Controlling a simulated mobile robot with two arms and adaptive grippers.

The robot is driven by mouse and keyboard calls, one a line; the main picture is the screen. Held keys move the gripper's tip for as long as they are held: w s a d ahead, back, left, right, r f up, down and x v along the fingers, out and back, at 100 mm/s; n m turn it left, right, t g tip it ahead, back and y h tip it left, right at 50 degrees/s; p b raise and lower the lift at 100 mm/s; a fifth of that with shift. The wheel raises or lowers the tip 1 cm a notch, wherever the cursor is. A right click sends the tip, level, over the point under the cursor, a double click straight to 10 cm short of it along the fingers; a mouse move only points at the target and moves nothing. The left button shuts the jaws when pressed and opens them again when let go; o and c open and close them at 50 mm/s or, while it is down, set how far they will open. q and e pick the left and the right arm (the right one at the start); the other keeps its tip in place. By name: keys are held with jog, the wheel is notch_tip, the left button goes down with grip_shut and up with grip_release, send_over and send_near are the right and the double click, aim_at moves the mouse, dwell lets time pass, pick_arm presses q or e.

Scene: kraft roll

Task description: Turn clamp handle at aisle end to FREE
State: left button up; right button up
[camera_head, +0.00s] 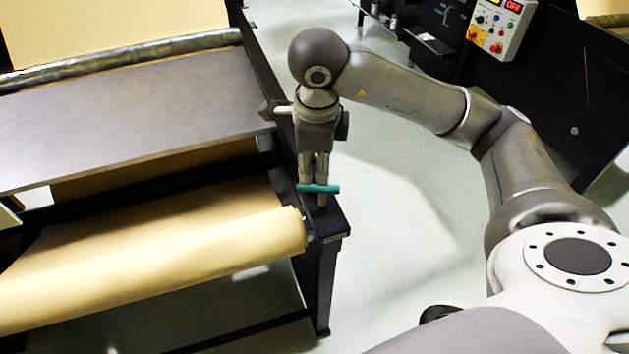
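The clamp handle (333,189) is a short teal bar at the near right corner of the black stand, beside the end of the kraft roll (150,255). My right gripper (317,186) points down at the handle, its fingers at the bar's middle. The bar sticks out on both sides of the fingers. I cannot tell whether the fingers are closed on it or only around it. No FREE marking is legible. My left gripper is not in view.
The black stand (327,260) carries the roll. A dark grey table plate (120,110) and a metal roller (120,58) lie behind it. A control panel (497,27) with buttons is at the upper right. Pale floor (400,250) is open right of the stand.

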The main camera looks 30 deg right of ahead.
aim_at(319, 189)
jog(key=f, duration=0.3)
jog(key=w+d+f, duration=0.1)
jog(key=f, duration=0.3)
jog(key=d+f+p, duration=0.1)
jog(key=f, duration=0.2)
jog(key=shift+w+f, duration=0.15)
jog(key=shift+w, duration=0.1)
